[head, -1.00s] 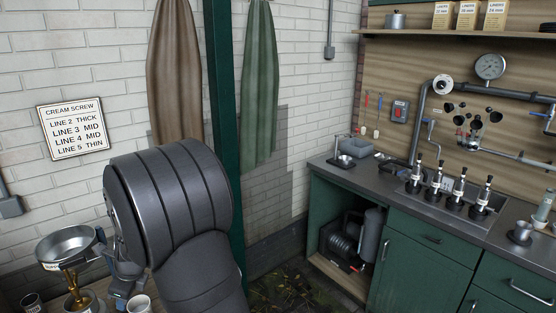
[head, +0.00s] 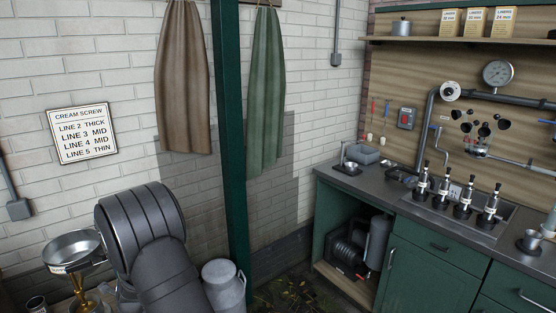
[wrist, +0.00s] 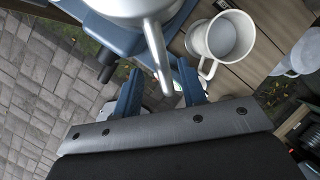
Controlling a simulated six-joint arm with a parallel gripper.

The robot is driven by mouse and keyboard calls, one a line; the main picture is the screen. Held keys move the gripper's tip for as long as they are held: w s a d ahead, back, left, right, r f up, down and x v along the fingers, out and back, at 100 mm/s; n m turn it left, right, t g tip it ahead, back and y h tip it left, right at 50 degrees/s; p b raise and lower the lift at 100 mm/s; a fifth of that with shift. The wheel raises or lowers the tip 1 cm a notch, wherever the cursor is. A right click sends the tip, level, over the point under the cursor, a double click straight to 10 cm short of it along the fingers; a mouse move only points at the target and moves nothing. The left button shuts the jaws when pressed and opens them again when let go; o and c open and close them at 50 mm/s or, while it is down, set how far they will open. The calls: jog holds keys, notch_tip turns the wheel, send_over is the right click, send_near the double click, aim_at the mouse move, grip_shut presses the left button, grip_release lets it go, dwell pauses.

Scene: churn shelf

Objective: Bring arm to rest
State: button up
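My gripper (wrist: 159,68) shows in the wrist view with its two blue fingers spread apart. A silver spout (wrist: 157,50) of a round metal vessel (wrist: 125,5) shows between the fingers; the fingers do not look closed on it. I cannot tell the depth between them. In the head view my dark arm fills the lower left and hides the gripper.
A steel bowl on a brass stand (head: 72,245) is left of my arm in the head view. A milk can (head: 224,285) stands right of it, by a green post (head: 230,150). The counter (head: 400,195) is farther right.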

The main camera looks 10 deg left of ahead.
jog(key=shift+x, duration=0.85)
jog(key=shift+r, duration=0.2)
